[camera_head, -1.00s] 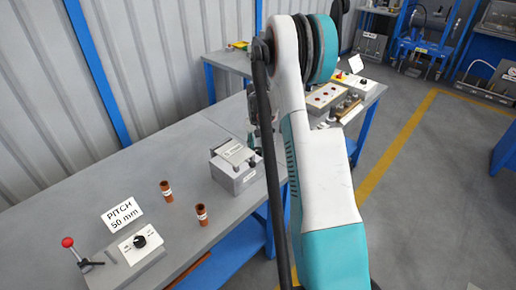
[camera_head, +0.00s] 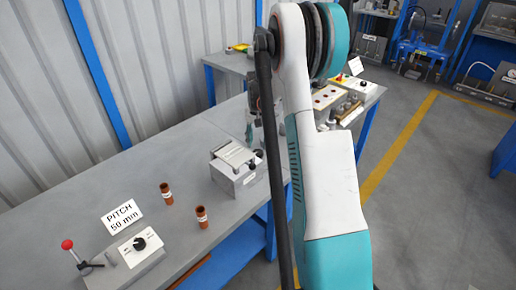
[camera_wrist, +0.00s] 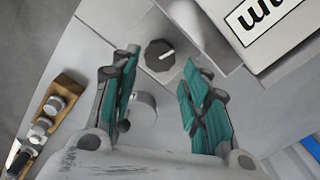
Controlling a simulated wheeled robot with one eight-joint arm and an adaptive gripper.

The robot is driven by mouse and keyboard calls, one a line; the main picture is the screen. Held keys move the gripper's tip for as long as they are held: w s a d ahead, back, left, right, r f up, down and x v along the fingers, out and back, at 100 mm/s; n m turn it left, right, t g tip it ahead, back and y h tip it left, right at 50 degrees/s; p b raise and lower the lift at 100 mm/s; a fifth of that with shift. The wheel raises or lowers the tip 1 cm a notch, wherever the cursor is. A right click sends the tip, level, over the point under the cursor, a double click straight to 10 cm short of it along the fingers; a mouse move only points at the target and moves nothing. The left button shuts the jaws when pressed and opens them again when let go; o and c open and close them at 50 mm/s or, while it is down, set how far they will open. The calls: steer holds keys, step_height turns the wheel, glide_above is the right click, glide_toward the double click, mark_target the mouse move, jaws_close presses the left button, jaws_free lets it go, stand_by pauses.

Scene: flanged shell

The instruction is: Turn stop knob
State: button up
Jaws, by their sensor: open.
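In the wrist view, a round dark knob (camera_wrist: 160,54) with a white pointer line sits on a light grey surface. My gripper (camera_wrist: 166,62) has its teal fingers spread apart on either side of the knob's position, with a clear gap between them. I see no finger touching the knob. A grey metal cylinder (camera_wrist: 141,108) stands between the fingers, nearer the palm. In the head view, my gripper is mostly hidden behind my arm; a teal part shows behind the grey box (camera_head: 236,183). That box has a dark knob on its right side.
A white label plate (camera_wrist: 268,18) lies close right of the fingers. A brown block with metal cylinders (camera_wrist: 52,104) is at left. On the bench are two brown cups (camera_head: 166,193) (camera_head: 202,217), a PITCH 50 mm sign (camera_head: 122,217) and a control box with a red-knobbed lever (camera_head: 130,265).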

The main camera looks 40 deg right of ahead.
mark_target(258, 152)
step_height(258, 152, up, 7)
stand_by(0.3)
stand_by(0.5)
